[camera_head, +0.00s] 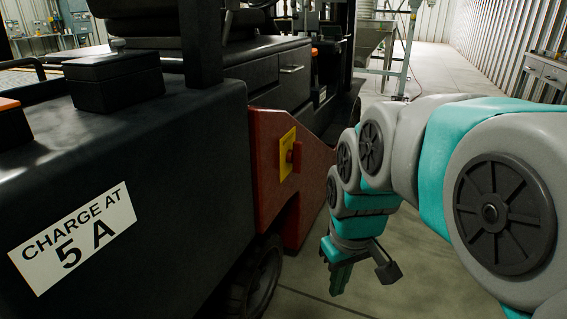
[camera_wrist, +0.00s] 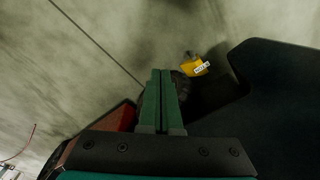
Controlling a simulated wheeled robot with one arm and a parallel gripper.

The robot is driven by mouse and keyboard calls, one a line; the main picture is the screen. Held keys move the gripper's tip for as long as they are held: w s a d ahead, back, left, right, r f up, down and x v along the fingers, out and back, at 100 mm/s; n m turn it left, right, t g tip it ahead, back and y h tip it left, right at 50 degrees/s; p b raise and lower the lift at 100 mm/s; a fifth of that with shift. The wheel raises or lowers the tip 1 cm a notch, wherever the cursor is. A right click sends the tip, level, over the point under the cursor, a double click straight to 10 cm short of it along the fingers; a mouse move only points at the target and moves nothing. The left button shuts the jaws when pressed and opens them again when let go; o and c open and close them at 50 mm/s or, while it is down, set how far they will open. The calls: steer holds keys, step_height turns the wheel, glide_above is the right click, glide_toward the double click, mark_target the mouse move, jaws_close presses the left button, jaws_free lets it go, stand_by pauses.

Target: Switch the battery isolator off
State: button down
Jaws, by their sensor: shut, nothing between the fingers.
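The battery isolator is a red knob (camera_head: 294,156) on a yellow plate (camera_head: 287,153), mounted on the red side panel (camera_head: 268,190) of the dark truck. It shows only in the head view; the knob's exact setting cannot be read. My gripper (camera_head: 338,283) hangs to the right of the isolator and lower, apart from it, pointing down toward the floor. In the wrist view its two green fingers (camera_wrist: 160,100) are together with nothing held. A red edge (camera_wrist: 112,128) shows to the left of the fingers in the wrist view.
The dark truck body (camera_head: 150,180) with a "CHARGE AT 5 A" label (camera_head: 73,238) fills the left. A small yellow item with a white label (camera_wrist: 195,67) appears on the floor in the wrist view. Open concrete floor (camera_head: 425,245) lies right of the truck. A metal hopper stand (camera_head: 375,45) stands behind.

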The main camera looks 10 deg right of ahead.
mark_target(296, 167)
steer(key=w+a+r+n+t+b, duration=0.1)
steer(key=w+r+n+t+b, duration=0.2)
steer(key=w, duration=1.3)
steer(key=w+a+r+n+t+b, duration=0.1)
steer(key=w+r+n+t+b, duration=0.1)
steer(key=w, duration=1.5)
step_height(296, 167, up, 3)
steer(key=n+t, duration=0.1)
steer(key=n, duration=0.1)
steer(key=shift+a+n+y+b, duration=0.3)
steer(key=shift+y+b, duration=0.1)
steer(key=shift+w, duration=0.1)
steer(key=x, duration=0.3)
steer(key=w+d+x, duration=0.1)
steer(key=x, duration=0.3)
steer(key=r+x, duration=0.1)
steer(key=x, duration=0.3)
steer(key=shift+w+d, duration=0.2)
steer(key=shift+w, duration=0.1)
steer(key=shift+w+d+r, duration=0.1)
steer(key=shift+w+d, duration=0.35)
steer(key=shift+w, duration=0.3)
steer(key=shift+s+f+t, duration=0.1)
steer(key=shift+f+t, duration=0.15)
steer(key=shift+t, duration=0.15)
